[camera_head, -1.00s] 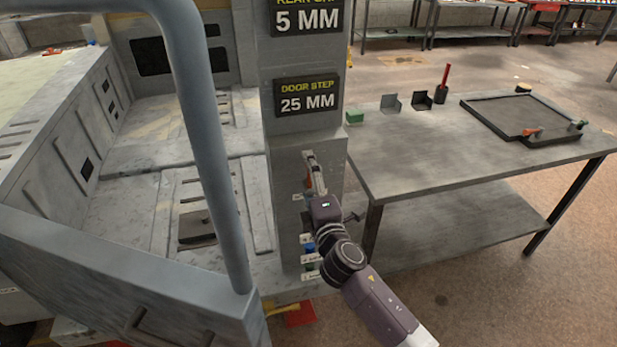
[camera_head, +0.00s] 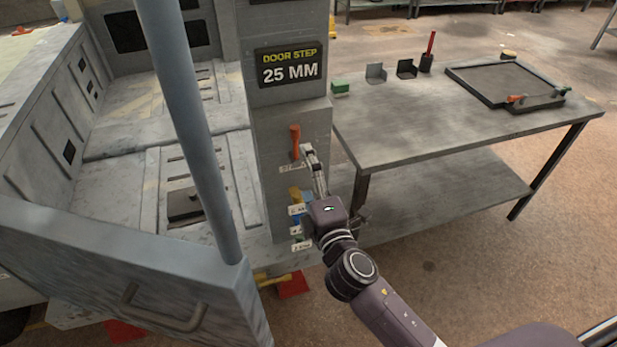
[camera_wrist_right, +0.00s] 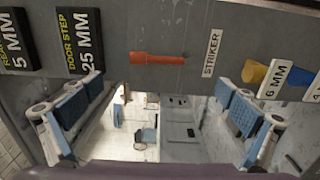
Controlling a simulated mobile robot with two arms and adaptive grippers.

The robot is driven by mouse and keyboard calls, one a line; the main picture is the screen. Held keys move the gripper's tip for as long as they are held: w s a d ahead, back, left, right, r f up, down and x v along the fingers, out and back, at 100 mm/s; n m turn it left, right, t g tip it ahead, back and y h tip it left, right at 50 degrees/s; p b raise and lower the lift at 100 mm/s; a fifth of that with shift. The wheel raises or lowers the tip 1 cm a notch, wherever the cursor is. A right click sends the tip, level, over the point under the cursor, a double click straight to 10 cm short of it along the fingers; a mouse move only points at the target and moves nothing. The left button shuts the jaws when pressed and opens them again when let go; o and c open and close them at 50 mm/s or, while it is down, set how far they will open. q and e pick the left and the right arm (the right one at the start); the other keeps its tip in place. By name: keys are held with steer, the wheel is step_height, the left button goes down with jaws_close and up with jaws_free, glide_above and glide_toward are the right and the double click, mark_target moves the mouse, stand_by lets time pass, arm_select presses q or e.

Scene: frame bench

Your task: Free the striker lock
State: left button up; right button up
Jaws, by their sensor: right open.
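The orange handle (camera_head: 295,141) of the striker lock stands upright on the grey post, above a small label. In the right wrist view the handle (camera_wrist_right: 158,57) lies sideways beside the STRIKER label (camera_wrist_right: 212,53). My right gripper (camera_head: 313,165) is just right of the handle and slightly lower in the head view. Its two blue-padded fingers are wide apart in the wrist view (camera_wrist_right: 158,108), with nothing between the pads. The handle appears apart from both fingers. My left gripper is not in view.
Below the handle, yellow and blue gauges (camera_head: 296,194) hang by labels on the post. A door frame with a grey bar (camera_head: 190,120) stands left. A metal table (camera_head: 430,125) at right holds a green block (camera_head: 340,88), brackets and a dark tray (camera_head: 480,84).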

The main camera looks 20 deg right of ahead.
steer(key=shift+s, duration=1.05)
steer(key=shift+f, duration=0.15)
